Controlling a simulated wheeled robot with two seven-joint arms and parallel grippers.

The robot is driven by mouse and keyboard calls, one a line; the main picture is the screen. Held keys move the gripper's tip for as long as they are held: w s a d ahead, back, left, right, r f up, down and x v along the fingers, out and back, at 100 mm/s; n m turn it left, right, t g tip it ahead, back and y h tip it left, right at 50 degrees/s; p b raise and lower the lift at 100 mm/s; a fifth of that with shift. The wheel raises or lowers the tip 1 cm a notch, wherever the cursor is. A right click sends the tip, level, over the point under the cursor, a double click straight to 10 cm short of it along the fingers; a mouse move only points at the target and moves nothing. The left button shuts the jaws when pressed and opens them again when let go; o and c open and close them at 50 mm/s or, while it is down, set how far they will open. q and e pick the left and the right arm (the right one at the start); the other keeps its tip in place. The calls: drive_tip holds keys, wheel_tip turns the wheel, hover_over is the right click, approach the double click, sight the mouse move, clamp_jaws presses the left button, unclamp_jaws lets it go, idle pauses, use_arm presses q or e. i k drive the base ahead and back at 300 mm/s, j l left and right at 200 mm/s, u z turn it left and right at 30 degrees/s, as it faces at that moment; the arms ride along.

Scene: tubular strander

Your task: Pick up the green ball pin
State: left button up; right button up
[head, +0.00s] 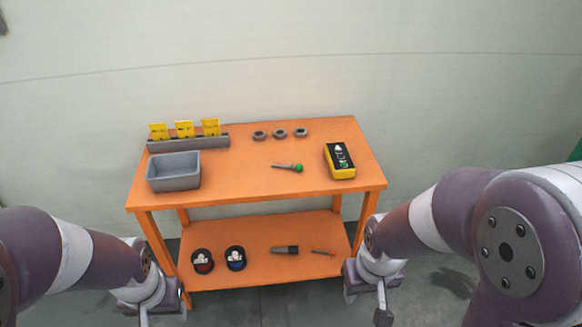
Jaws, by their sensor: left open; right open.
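The green ball pin (298,168) lies on its side on the orange table's top (240,185), right of centre. Its round green head points right and its thin grey shank points left. My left gripper (163,318) is low at the bottom left, in front of the table and far from the pin. My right gripper (366,312) is low at the bottom, right of centre, also in front of the table and apart from the pin. Both are open and seem empty; their fingertips are partly cut off by the lower picture edge.
A grey bin (174,185) and a rack with yellow cards (188,142) stand at the left. Several grey rings (280,133) lie behind the pin. A yellow-black box (339,160) stands right of it. The lower shelf (262,276) holds two round items and two tools.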

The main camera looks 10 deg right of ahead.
sight(299, 167)
drive_tip(key=i+l, duration=0.55)
drive_tip(key=i+l+u, duration=0.15)
drive_tip(key=i+l, duration=0.35)
drive_tip(key=l, duration=0.25)
drive_tip(key=i+l+u, duration=0.1)
drive_tip(key=u, duration=1.4)
